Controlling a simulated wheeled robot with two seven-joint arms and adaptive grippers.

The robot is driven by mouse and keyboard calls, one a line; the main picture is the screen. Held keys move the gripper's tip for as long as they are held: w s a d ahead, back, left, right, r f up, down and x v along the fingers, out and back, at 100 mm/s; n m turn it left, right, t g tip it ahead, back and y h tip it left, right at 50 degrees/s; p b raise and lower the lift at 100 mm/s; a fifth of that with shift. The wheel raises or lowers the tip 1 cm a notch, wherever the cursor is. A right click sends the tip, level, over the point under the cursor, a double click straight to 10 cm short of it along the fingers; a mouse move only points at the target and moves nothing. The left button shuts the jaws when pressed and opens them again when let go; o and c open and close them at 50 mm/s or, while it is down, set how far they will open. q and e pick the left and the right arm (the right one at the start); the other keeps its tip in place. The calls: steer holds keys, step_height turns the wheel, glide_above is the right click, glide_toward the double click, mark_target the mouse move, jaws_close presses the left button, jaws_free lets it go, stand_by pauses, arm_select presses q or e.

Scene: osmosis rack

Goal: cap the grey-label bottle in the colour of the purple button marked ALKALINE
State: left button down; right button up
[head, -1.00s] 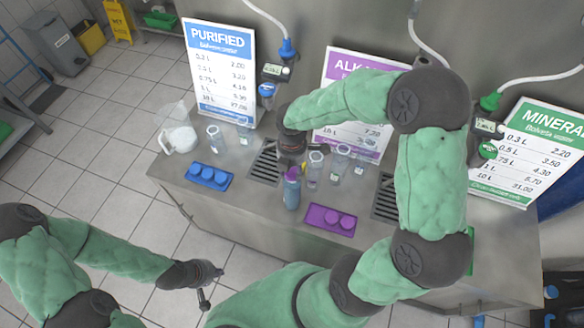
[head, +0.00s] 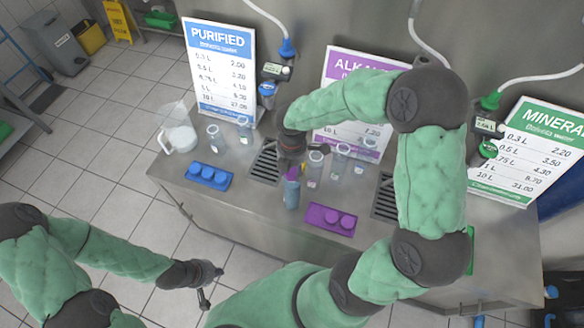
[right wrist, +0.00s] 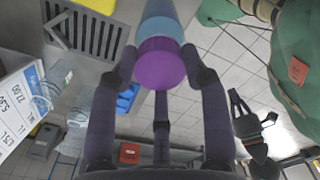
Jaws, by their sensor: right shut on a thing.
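My right gripper (head: 292,166) is over the counter, its fingers closed around a purple cap (right wrist: 160,64), which also shows in the head view (head: 293,172). A teal-blue bottle (head: 291,192) stands upright directly below the cap; it shows beyond the cap in the right wrist view (right wrist: 160,28). The cap is at the bottle's top, but I cannot tell whether it is seated. I cannot make out a grey label. The purple ALKALINE sign (head: 345,66) is partly hidden by my right arm. My left gripper (head: 212,287) hangs before the counter, open and empty.
A purple tray (head: 322,230) with two purple caps lies in front right of the bottle. Several clear bottles (head: 314,168) stand close to its right. A blue cap tray (head: 195,183), a jug (head: 179,133) and a drain grate (head: 264,168) are to the left.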

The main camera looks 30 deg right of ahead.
steer(key=shift+s+f, duration=0.1)
stand_by(0.3)
steer(key=o, duration=1.2)
steer(key=o, duration=0.5)
steer(key=shift+o, duration=0.2)
steer(key=shift+r, duration=0.2)
steer(key=shift+r+p, duration=2.75)
steer(key=shift+r, duration=0.2)
